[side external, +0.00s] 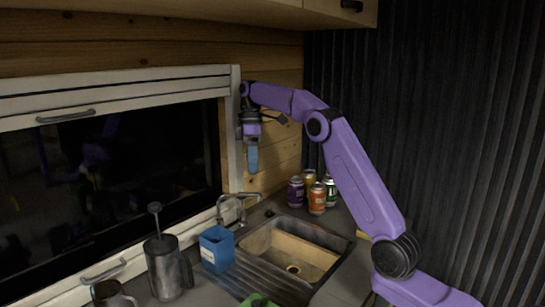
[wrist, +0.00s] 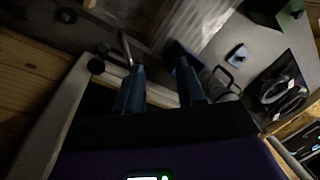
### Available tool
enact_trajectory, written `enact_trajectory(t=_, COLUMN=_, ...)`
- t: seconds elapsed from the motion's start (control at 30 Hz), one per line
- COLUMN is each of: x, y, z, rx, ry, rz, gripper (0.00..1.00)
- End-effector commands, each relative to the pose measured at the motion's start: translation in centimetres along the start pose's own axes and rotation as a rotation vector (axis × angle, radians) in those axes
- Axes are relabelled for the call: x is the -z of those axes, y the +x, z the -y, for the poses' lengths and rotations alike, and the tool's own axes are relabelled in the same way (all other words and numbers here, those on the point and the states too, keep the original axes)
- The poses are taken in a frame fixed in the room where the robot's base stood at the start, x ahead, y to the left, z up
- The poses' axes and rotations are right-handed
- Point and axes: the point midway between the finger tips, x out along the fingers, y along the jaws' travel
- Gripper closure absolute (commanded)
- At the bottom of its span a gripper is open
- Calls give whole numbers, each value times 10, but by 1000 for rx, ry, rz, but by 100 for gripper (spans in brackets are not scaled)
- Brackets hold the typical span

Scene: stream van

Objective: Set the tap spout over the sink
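The tap (side external: 238,207) is a thin metallic arch behind the sink, near the window. Its spout seems to reach left, toward the blue box rather than over the basin, but it is small and dim. The sink (side external: 262,242) has a tan-looking basin with a drain and a ribbed drainer to its left. My gripper (side external: 252,168) hangs above the back of the counter, higher than the tap and apart from it. In the wrist view my two blue fingers (wrist: 160,78) are spread with nothing held between them. I cannot surely identify the tap in that dark view.
A blue box (side external: 216,249) stands left of the tap, with a metal press pot (side external: 166,267) further left. Several drink cans (side external: 317,198) stand right behind the sink. A green thing (side external: 258,300) lies at the front. The window frame (side external: 233,130) is close beside my gripper.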

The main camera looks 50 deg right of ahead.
Motion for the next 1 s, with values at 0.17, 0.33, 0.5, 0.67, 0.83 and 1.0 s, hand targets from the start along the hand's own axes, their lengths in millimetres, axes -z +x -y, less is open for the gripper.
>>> enact_trajectory(t=0.17, x=-11, y=-4, z=17, rx=1, ry=0, rz=1, gripper=61)
enact_trajectory(t=0.33, x=-23, y=-10, z=36, rx=0, ry=0, rz=0, gripper=61)
enact_trajectory(t=0.5, x=-35, y=-16, z=55, rx=0, ry=0, rz=0, gripper=61)
enact_trajectory(t=0.67, x=-43, y=-20, z=68, rx=0, ry=0, rz=0, gripper=61)
enact_trajectory(t=0.83, x=-47, y=-22, z=75, rx=1, ry=0, rz=1, gripper=61)
enact_trajectory(t=1.0, x=-48, y=-22, z=76, rx=2, ry=0, rz=1, gripper=61)
